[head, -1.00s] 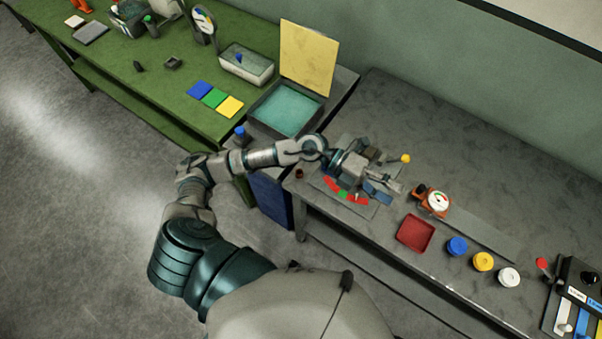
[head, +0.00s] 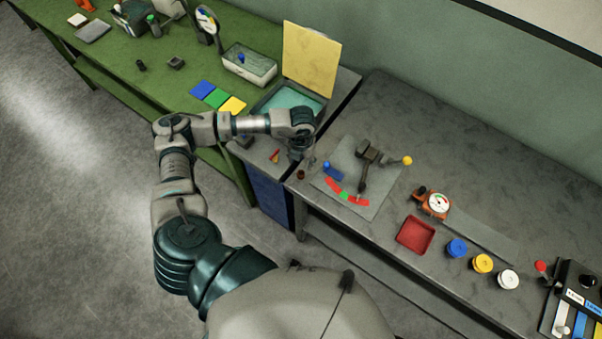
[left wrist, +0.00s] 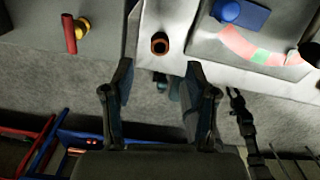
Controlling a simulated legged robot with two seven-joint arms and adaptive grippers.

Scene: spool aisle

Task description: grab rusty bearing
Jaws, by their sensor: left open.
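The rusty bearing (head: 301,174) is a small brown ring at the left front corner of the grey bench. In the left wrist view the bearing (left wrist: 159,43) lies beyond the fingertips, roughly centred between them, with its dark hole facing up. My left gripper (left wrist: 158,82) is open and empty, with its two fingers on either side of the bearing's line and not touching it. In the head view the left gripper (head: 306,157) points down just above and behind the bearing, and its fingers are small and hard to make out. My right gripper is not in view.
A plate with a red-green scale (head: 383,203) and a yellow-knobbed lever (head: 367,165) stands right of the bearing. A blue block (head: 333,172) lies close by. A red tray (head: 416,234) is farther right. The bench's front edge is near the bearing.

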